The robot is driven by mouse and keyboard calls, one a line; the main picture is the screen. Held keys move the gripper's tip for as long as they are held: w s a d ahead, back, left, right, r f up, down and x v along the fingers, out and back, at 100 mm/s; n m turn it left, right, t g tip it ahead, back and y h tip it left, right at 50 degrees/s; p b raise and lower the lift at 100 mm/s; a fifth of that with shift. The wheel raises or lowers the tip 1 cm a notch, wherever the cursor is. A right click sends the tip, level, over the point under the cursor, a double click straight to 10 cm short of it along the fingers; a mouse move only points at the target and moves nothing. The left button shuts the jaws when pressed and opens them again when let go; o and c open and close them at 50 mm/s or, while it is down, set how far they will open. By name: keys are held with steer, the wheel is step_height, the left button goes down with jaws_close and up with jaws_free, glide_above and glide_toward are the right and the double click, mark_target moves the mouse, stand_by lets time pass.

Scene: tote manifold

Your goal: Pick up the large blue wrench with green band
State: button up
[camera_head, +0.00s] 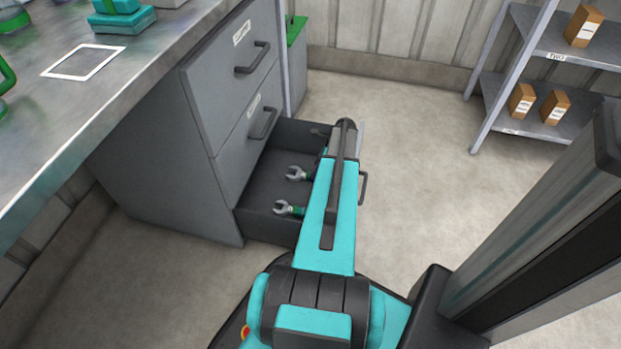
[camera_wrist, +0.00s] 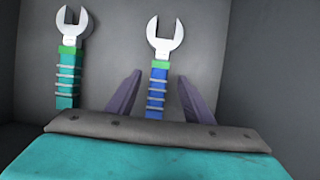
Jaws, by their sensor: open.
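The blue wrench (camera_wrist: 157,92) with a green band below its silver open-ended head lies in the drawer (camera_wrist: 120,30). A teal-handled wrench (camera_wrist: 68,85), also with a green band, lies to its left, apart from it. My gripper (camera_wrist: 158,77) is open, its two fingers on either side of the blue handle; whether they touch it cannot be told. The lower end of the handle is hidden behind my gripper body. In the head view two wrench heads (camera_head: 298,174) (camera_head: 284,208) show in the open bottom drawer (camera_head: 262,184); my arm hides the gripper and part of the drawer.
Drawer walls enclose the wrenches closely. The grey cabinet (camera_head: 200,120) and its two shut upper drawers (camera_head: 230,50) stand left of my arm under a metal worktop (camera_head: 100,100). A shelf rack (camera_head: 510,85) with boxes stands at right. Floor between is clear.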

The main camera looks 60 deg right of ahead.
steer(key=shift+b+x, duration=1.7)
steer(key=shift+x, duration=0.95)
steer(key=shift+s, duration=0.1)
jaws_close()
steer(key=shift+r, duration=0.1)
step_height(320, 180, up, 10)
steer(key=p, duration=0.4)
steer(key=shift+p, duration=0.3)
